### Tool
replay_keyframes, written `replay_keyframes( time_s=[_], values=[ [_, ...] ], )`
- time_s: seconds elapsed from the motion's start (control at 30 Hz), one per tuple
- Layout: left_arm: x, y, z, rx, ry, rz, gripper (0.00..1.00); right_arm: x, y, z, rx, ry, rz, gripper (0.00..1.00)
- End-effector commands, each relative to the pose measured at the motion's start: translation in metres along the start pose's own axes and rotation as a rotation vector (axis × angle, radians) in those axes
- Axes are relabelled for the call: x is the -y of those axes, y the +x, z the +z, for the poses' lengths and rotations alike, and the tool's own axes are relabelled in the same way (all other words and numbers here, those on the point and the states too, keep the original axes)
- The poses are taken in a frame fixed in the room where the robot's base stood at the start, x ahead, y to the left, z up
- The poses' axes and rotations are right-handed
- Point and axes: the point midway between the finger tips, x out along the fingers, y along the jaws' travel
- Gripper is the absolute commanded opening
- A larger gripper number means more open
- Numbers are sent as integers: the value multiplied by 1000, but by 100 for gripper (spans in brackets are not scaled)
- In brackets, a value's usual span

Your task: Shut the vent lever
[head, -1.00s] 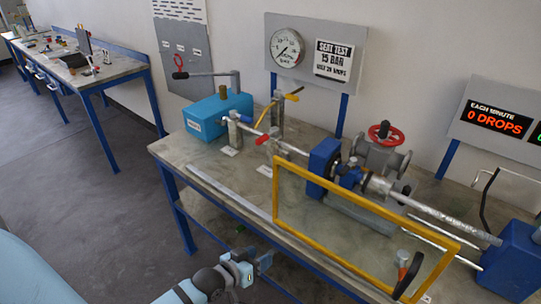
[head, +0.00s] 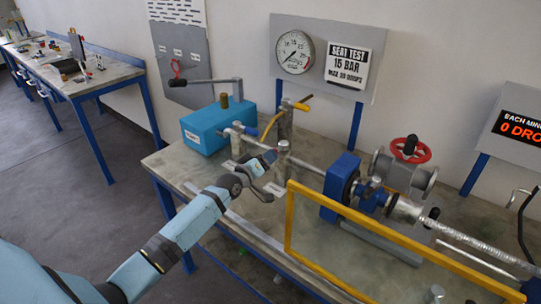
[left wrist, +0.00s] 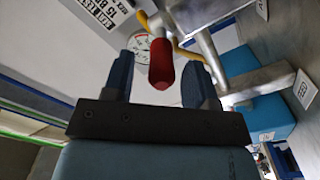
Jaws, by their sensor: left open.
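A lever with a red grip (left wrist: 161,64) shows in the left wrist view, between the two fingers of my left gripper (left wrist: 170,80). The fingers are apart, one on each side of the grip; contact cannot be told. In the head view my left gripper (head: 262,175) is at the pipe posts in front of the blue box, and it hides the red grip. A second lever with an orange handle (head: 300,106) sits on the post behind. No label shows which lever is the vent. My right gripper is not in view.
A blue box (head: 207,128) with a long black-handled lever (head: 190,83) stands behind my gripper. A yellow frame (head: 287,222) stands upright to the right, before the flanged vessel with a red handwheel (head: 410,149). A gauge (head: 295,52) hangs on the back panel.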

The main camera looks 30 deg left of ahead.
Motion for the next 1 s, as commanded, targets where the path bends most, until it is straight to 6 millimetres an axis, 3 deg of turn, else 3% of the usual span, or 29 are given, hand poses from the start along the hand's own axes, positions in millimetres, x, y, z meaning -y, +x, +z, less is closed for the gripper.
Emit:
replay_keyframes(
  time_s=[0.2, 0.53, 0.77, 1.0],
  values=[
    [0, 22, 0, -1, 0, 0, 52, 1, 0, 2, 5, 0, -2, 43],
    [0, 25, 0, 0, 1, -1, 52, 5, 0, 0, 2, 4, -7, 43],
    [0, 25, 0, 0, 1, -1, 2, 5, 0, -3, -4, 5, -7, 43],
    [-1, 28, 1, -2, -1, -2, 0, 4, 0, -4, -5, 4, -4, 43]
  ],
)
